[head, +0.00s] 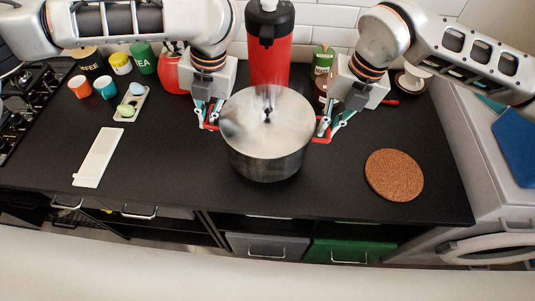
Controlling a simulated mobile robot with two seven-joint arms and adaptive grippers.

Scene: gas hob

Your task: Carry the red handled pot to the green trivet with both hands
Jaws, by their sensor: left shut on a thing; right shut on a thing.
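The steel pot (267,163) with red side handles is in the middle of the head view, upright, with a hazy pale top and a small dark spot at its centre. My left gripper (207,119) is shut on its left red handle. My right gripper (326,132) is shut on its right red handle. I cannot tell whether the pot touches the counter. A round brown cork mat (394,175) lies flat on the counter to the right of the pot. I see no green trivet.
The black counter (160,180) is clear between the pot and a pale board (99,157) at left. A red flask (269,55) stands behind the pot. Cups, canisters and a small tray (131,104) are at back left. The gas hob (25,105) is far left.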

